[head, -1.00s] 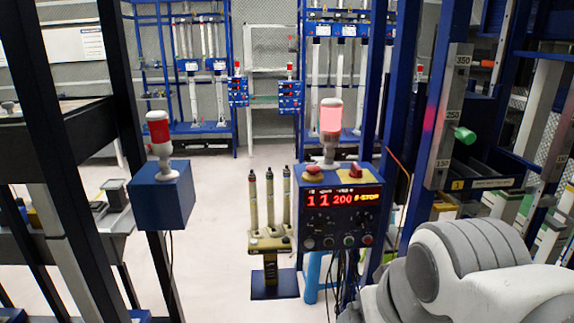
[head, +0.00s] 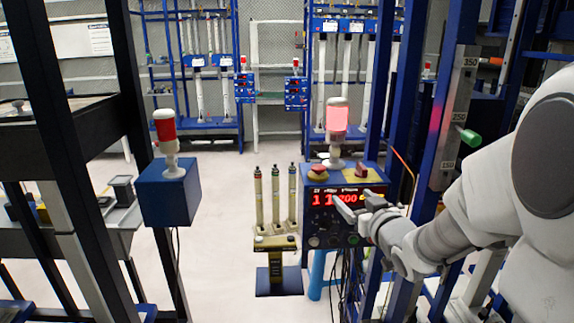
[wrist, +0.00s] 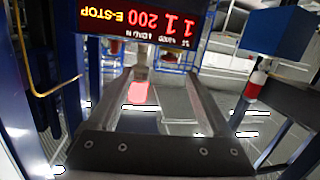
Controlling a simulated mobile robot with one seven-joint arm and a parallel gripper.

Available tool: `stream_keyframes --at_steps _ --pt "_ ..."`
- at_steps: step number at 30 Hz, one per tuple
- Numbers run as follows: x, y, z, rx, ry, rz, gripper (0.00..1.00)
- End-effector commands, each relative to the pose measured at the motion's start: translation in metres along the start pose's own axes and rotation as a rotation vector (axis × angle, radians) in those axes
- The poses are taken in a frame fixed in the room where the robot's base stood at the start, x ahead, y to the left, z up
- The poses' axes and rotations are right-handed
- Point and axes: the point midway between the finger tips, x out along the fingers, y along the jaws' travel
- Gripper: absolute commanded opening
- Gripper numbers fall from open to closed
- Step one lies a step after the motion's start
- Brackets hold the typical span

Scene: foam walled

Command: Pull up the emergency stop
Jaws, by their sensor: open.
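The blue control box (head: 333,240) stands at centre right in the head view. On its top are a red mushroom-shaped button (head: 318,171) at left and another red knob on a yellow square (head: 361,172) at right; I cannot tell which is the emergency stop. Its lit display (wrist: 135,20) reads E-STOP upside down in the wrist view. My gripper (head: 352,199) is open and empty, its fingers in front of the box's face, below the knobs, covering part of the display. I cannot tell whether they touch it.
A lit red lamp (head: 337,118) rises from the box top behind the knobs. A blue post (head: 399,120) stands close at right. A second blue box (head: 168,192) with a red lamp stands at left. Several upright tubes stand just left of the control box.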

Motion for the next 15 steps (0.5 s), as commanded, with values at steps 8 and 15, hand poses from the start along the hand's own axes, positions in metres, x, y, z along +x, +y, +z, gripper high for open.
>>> stream_keyframes --at_steps 8,15 --pt "0.007 -0.005 0.000 0.071 0.142 -0.091 0.83" --pt "0.025 -0.008 -0.005 0.075 0.157 -0.100 0.83"
